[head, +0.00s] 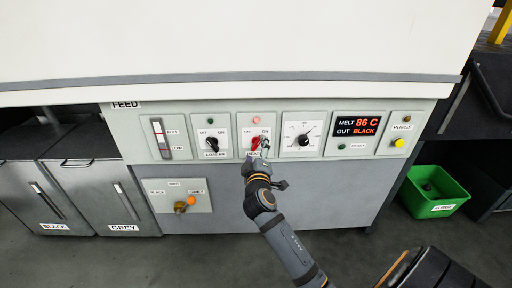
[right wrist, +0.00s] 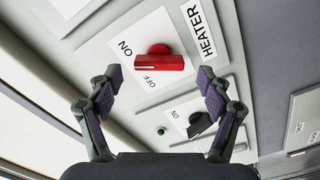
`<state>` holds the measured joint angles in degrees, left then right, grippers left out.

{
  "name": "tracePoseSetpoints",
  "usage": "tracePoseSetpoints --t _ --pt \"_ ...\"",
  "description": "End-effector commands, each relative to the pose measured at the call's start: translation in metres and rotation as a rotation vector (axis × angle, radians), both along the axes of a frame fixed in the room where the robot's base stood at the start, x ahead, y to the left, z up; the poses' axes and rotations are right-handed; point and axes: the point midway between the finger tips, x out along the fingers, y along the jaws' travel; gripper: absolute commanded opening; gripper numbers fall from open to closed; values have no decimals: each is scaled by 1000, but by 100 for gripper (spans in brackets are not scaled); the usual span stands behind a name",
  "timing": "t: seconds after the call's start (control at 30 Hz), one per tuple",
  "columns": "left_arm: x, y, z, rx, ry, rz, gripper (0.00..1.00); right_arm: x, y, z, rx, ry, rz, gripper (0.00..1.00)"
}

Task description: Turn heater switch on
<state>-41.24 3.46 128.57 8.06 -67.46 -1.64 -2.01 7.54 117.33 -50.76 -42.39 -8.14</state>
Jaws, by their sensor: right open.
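The heater switch is a red knob (head: 255,143) on a white plate marked OFF and ON, in the middle of the panel. In the right wrist view the red knob (right wrist: 163,60) is large, its handle lying nearly level beside the ON and OFF marks; I cannot tell which mark it points to. The HEATER label (right wrist: 202,30) is right of it. My left gripper is not in view.
The black loader knob (head: 211,143) is left of the heater switch, and a black dial (head: 304,140) is right of it. The display (head: 358,126) reads MELT 86 C, OUT BLACK. A yellow purge button (head: 399,143) is farther right. A green bin (head: 436,190) stands on the floor.

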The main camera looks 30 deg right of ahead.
Motion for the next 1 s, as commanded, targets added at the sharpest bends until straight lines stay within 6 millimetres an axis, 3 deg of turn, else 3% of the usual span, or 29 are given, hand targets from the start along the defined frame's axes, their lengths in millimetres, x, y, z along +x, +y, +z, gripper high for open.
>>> tracePoseSetpoints --t 0.13,0.3,0.83,0.93,1.0 --pt "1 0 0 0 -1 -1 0 -25 15 -1 7 2 -1 79" --pt "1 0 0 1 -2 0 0 -40 25 -1 4 0 0 79" --pt "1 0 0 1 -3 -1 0 -42 26 -1 3 1 0 79" --pt "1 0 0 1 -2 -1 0 -47 27 -19 53 33 4 79" --pt "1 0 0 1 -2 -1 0 -58 29 -53 153 95 11 79"
